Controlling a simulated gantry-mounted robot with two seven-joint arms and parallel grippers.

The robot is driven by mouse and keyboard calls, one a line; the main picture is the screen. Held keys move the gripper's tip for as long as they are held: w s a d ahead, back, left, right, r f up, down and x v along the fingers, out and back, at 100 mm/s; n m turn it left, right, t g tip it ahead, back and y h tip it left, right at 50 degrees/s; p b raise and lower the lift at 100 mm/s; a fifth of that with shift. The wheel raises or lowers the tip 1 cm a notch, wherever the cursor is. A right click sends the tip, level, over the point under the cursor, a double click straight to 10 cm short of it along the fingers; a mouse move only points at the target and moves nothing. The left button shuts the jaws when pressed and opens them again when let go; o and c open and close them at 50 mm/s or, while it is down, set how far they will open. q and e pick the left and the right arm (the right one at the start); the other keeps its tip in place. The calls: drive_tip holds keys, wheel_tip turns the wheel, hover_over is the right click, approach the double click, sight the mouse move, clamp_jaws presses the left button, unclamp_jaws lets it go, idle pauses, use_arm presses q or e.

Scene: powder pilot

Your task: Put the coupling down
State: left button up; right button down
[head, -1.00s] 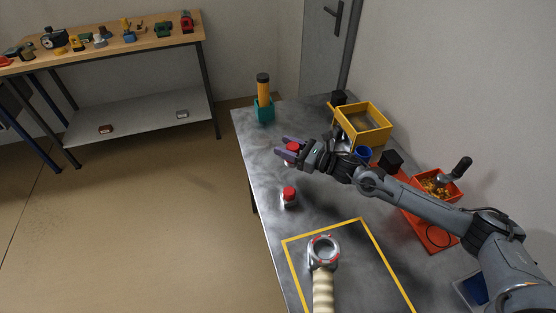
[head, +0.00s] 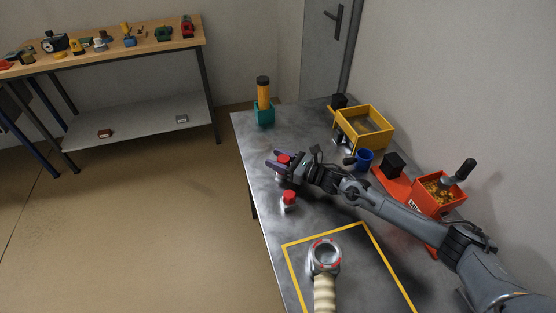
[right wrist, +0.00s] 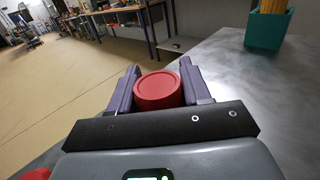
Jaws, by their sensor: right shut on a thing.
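The coupling (head: 283,159), with a round red top, is held between the purple fingers of my right gripper (head: 274,162) over the left part of the metal table. In the right wrist view its red top (right wrist: 158,91) fills the space between the two fingers (right wrist: 158,84). Its lower part is mostly hidden, so I cannot tell whether it touches the table. A second red-topped piece (head: 289,197) with a silver body stands on the table just nearer than the gripper. My left gripper is not in view.
A teal holder (head: 264,116) with an orange cylinder stands at the table's far left corner. A yellow bin (head: 348,130), a blue cup (head: 364,158) and a red hopper (head: 426,199) line the right side. A ring-ended hose piece (head: 325,257) lies inside a yellow outline.

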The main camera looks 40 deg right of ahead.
drive_tip(key=shift+f, duration=0.2)
drive_tip(key=c, duration=0.5)
unclamp_jaws()
drive_tip(key=shift+r, duration=0.1)
drive_tip(key=shift+r, duration=0.25)
drive_tip(key=p+v, duration=0.1)
drive_tip(key=v, duration=0.4)
drive_tip(key=shift+s+f, duration=0.15)
drive_tip(key=shift+f, duration=0.05)
drive_tip(key=shift+s+d, duration=0.1)
